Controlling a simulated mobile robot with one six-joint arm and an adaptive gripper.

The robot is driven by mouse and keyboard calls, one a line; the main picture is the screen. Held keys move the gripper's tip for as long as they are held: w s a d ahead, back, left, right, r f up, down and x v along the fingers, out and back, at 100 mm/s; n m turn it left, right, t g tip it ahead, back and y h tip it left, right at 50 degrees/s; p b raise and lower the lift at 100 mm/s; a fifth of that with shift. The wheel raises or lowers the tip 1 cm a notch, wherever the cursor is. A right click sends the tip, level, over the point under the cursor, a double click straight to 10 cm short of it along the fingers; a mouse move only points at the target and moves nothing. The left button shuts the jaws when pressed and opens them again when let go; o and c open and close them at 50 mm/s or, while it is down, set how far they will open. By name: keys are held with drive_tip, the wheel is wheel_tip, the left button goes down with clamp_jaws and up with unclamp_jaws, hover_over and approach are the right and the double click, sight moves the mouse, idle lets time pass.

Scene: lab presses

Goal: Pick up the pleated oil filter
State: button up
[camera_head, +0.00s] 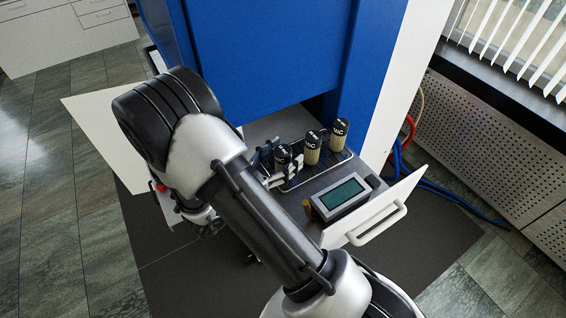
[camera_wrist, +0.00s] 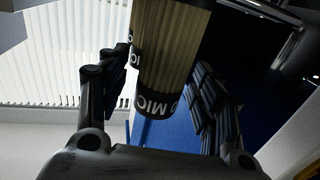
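Three pleated oil filters with tan pleats and black lettered caps stand in a row on a wire rack in the head view: the near one (camera_head: 283,153), the middle one (camera_head: 312,147) and the far one (camera_head: 340,134). My gripper (camera_head: 276,165) reaches in from the left, with its fingers around the near filter. In the wrist view that filter (camera_wrist: 168,60) hangs down between the fingers of my gripper (camera_wrist: 163,75). A finger is close on each side of it. I cannot tell whether the pads press on it. The filter's lower part is hidden in the head view.
A device with a green screen (camera_head: 342,194) sits right of my gripper. A white panel with a handle (camera_head: 375,224) stands at the right, and another white panel (camera_head: 100,125) at the left. The blue press body (camera_head: 270,60) rises behind the rack (camera_head: 318,168).

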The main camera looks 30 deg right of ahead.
drive_tip(key=c, duration=1.1)
drive_tip(key=shift+r, duration=0.15)
drive_tip(key=shift+c, duration=0.2)
